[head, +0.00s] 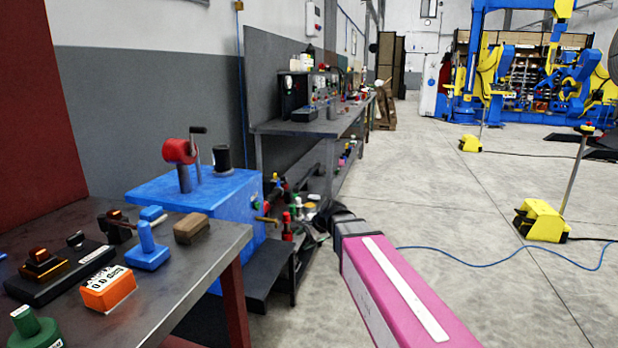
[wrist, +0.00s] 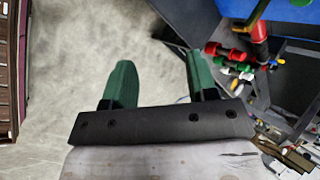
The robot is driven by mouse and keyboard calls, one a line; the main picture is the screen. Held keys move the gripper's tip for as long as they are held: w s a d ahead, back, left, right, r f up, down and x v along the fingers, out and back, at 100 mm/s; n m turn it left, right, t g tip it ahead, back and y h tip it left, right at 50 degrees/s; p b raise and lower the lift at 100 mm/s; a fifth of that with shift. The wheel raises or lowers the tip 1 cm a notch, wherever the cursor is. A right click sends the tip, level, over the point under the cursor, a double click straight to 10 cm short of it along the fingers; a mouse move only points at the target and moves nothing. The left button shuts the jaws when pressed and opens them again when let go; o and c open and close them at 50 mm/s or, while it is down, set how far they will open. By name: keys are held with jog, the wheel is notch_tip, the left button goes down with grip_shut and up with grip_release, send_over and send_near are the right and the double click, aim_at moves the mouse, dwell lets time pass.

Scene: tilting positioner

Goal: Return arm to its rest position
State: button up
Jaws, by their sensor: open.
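My gripper (wrist: 161,85) shows in the wrist view with its two green fingers spread apart. It is open, and nothing is between the fingers but grey concrete floor (wrist: 90,50) beyond. In the head view my pink arm reaches from the bottom edge up toward the workbench side. The gripper itself is not clearly visible there, as the dark end of the arm blends with the clutter behind it.
A metal table (head: 215,262) with an orange box (head: 108,289) and several tools stands at left. Behind it are a blue cabinet (head: 200,185) and a long workbench (head: 325,122). Open floor (head: 440,200) lies to the right, with a blue cable (head: 470,254) and a yellow floor unit (head: 541,221).

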jog(key=s+d+f+n+g+h, duration=0.1)
jog(key=s+d+f+n+h, duration=0.2)
jog(key=s+d+f+n, duration=0.2)
jog(key=s+d+f+n+g+h, duration=0.2)
jog(key=s+d+f+n, duration=0.3)
jog(key=s+d+f, duration=0.5)
jog(key=s+d+h, duration=0.1)
jog(key=d, duration=0.4)
jog(key=shift+d+f+g+h, duration=0.3)
jog(key=shift+d+f+h, duration=0.05)
jog(key=shift+h, duration=0.05)
jog(key=shift+a, duration=0.15)
